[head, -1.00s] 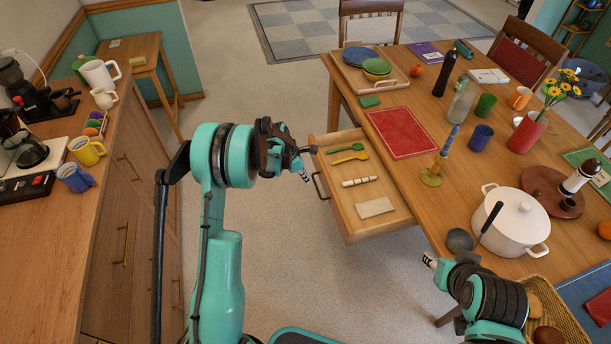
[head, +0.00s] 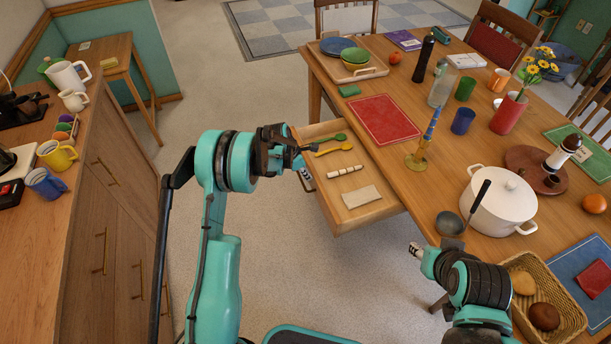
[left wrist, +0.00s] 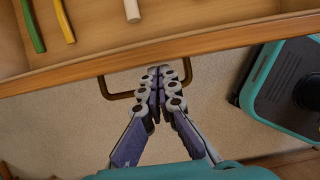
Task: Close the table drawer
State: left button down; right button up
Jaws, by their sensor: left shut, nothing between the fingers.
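The table drawer (head: 372,211) is pulled out from the table (head: 400,168). Green and yellow spoons, a whitish stick and a folded cloth lie in it. The drawer front (left wrist: 220,40) and its dark handle (left wrist: 112,92) show in the left wrist view. My left gripper (head: 304,176) is shut and empty at the drawer front. In the left wrist view its fingertips (left wrist: 157,72) overlap the handle loop below the front's edge; contact cannot be told. My right gripper (head: 415,249) is near the table's front edge, apart from the drawer; its jaws are too small to read.
A white pot (head: 497,200) with a ladle and a bread basket (head: 567,292) stand near the table edge, close to my right arm. A wooden counter (head: 75,205) is at the left. The floor between counter and drawer is clear.

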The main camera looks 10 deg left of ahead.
pick_arm(q)
jog(key=shift+d, duration=0.1)
jog(key=w+d, duration=0.4)
jog(key=d, duration=0.2)
jog(key=w+d, duration=0.4)
jog(key=d, duration=0.2)
jog(key=w+d, duration=0.4)
jog(key=d, duration=0.2)
jog(key=shift+w, duration=0.1)
jog(key=shift+a, duration=0.1)
